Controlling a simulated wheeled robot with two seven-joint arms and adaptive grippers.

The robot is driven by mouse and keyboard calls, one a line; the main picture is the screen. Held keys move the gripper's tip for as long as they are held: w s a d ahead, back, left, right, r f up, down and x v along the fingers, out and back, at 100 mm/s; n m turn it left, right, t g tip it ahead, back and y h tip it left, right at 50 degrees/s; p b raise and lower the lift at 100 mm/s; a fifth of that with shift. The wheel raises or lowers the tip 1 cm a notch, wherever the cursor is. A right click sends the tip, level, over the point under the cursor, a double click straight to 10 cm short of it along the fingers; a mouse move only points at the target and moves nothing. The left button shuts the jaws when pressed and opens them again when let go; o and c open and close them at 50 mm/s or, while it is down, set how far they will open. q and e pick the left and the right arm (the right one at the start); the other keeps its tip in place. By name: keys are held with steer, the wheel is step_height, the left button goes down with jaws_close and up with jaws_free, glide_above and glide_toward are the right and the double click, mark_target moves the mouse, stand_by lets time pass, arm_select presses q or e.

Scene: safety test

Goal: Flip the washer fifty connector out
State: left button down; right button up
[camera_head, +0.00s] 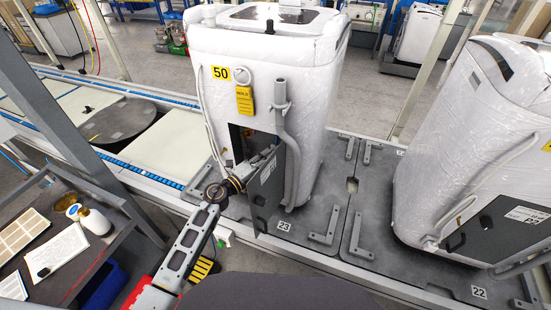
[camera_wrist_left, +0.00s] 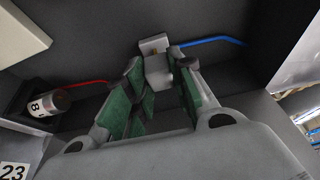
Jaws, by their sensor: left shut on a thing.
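The washer marked 50 (camera_head: 262,60) stands wrapped in white film, with a yellow 50 label (camera_head: 221,73) and a yellow tag (camera_head: 244,99). A low opening (camera_head: 238,138) shows in its front, with a dark panel (camera_head: 270,200) standing open beside it. My left gripper (camera_head: 252,167) reaches into this opening; its fingertips are hidden in the head view. In the left wrist view its green-padded fingers (camera_wrist_left: 157,68) are closed on a small grey connector (camera_wrist_left: 156,62). A blue wire (camera_wrist_left: 212,41) runs right from near the connector, and a red wire (camera_wrist_left: 88,82) runs left. My right gripper is not in view.
A cylinder marked 8 (camera_wrist_left: 48,101) sits left inside the compartment, whose dark walls are close around the gripper. A grey hose (camera_head: 291,125) hangs at the opening's right. Another wrapped washer (camera_head: 470,140) stands right. A cluttered bench (camera_head: 125,250) stands at lower left.

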arm_select(q)
steer(key=shift+s+f, duration=0.15)
steer(key=shift+f, duration=0.05)
steer(key=c, duration=1.2)
jaws_free()
steer(key=v, duration=1.2)
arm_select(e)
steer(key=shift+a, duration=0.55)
arm_select(q)
steer(key=shift+r, duration=0.25)
